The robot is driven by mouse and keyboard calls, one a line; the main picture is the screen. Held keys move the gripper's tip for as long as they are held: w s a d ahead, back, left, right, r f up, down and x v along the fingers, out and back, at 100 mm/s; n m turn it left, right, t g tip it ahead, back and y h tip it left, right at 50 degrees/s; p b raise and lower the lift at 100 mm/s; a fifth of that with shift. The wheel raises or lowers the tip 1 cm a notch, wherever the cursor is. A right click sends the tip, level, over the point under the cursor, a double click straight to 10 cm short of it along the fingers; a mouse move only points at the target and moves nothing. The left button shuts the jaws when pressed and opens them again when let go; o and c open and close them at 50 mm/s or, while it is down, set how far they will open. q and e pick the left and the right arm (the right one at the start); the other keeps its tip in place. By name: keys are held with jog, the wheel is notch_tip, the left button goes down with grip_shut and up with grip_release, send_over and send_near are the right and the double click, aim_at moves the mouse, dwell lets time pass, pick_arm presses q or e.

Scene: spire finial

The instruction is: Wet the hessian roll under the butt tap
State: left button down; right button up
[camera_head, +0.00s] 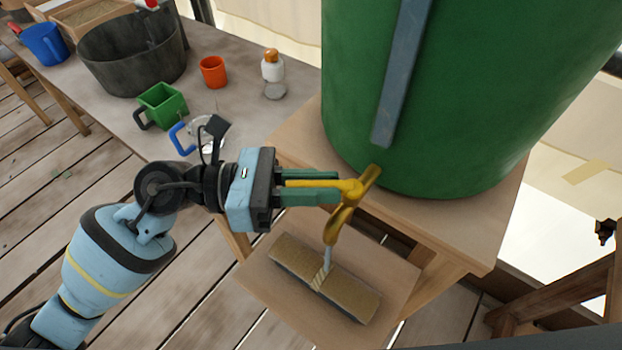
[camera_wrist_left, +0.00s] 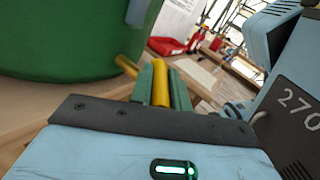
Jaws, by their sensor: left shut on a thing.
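The hessian roll (camera_head: 350,292) lies flat on a low wooden shelf (camera_head: 262,300) below the butt. It is tan, with a paler band around its middle. The brass tap (camera_head: 342,222) comes out low on the green butt (camera_head: 470,110), above the roll. A pale stream (camera_head: 327,259) runs from its spout down to the roll's middle. My left gripper (camera_head: 338,191) is shut on the tap's yellow lever (camera_head: 312,183). In the left wrist view the lever (camera_wrist_left: 160,85) sits between the green fingers. My right gripper is not in view.
A long bench at the left holds a dark tub (camera_head: 133,62), a blue mug (camera_head: 44,44), a green square mug (camera_head: 162,106), an orange cup (camera_head: 213,72) and a white bottle (camera_head: 272,65). The butt stands on a wooden stand (camera_head: 480,235). Plank floor shows below.

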pick_arm(q)
jog(key=c, duration=1.3)
grip_release()
jog(key=shift+a, duration=0.15)
jog(key=shift+w+a+b, duration=0.1)
jog(key=shift+a+b, duration=0.8)
jog(key=shift+a, duration=2.9)
